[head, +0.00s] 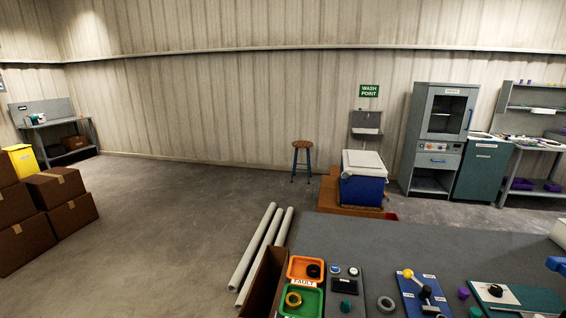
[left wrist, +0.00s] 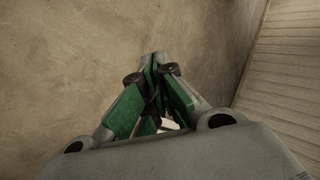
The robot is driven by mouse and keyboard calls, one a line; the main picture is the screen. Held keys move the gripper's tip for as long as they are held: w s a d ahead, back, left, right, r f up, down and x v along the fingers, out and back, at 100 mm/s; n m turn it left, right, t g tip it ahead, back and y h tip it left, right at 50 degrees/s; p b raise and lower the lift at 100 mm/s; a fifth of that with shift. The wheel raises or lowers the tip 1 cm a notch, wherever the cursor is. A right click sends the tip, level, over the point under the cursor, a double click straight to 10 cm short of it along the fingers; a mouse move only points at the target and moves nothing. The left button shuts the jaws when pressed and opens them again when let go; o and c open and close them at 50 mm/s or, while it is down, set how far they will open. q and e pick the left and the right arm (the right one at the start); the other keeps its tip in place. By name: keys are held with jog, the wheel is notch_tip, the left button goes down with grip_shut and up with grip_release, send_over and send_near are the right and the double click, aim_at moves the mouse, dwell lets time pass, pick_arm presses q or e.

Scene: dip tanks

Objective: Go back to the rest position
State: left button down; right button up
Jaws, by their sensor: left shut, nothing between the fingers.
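My left gripper (left wrist: 153,66) shows in the left wrist view, with green and grey fingers. Its fingertips are together and nothing is between them. Bare concrete floor lies beyond it, and no object is close to the fingers.
A grey worktable (head: 420,240) at the lower right holds an orange tray (head: 304,261), a green tray (head: 287,305) and a blue board (head: 411,300). Cardboard boxes (head: 55,187) are stacked far left. Open floor lies between.

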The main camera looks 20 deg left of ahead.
pick_arm(q)
jog(key=s+a+m+g, duration=0.15)
jog(key=s+a, duration=0.35)
jog(key=s, duration=0.6)
jog(key=s+d+f+h, duration=0.1)
jog(key=s+d+f, duration=0.2)
jog(key=d+f, duration=0.6)
jog(key=s+d+f+h, duration=0.1)
jog(key=s+d+f, duration=0.1)
jog(key=d+f, duration=0.65)
jog(key=s+d+f+n+h, duration=0.1)
jog(key=d+f, duration=0.3)
jog(key=d, duration=1.3)
jog(key=s+d+f+n+h, duration=0.1)
jog(key=d+f, duration=0.4)
jog(key=d, duration=1.2)
jog(key=s+d+f+n+g+h, duration=0.1)
jog(key=d+f+h, duration=0.3)
jog(key=d, duration=1.3)
jog(key=shift+s+d+f, duration=0.15)
jog(key=shift+s+f, duration=0.1)
jog(key=shift+s, duration=0.5)
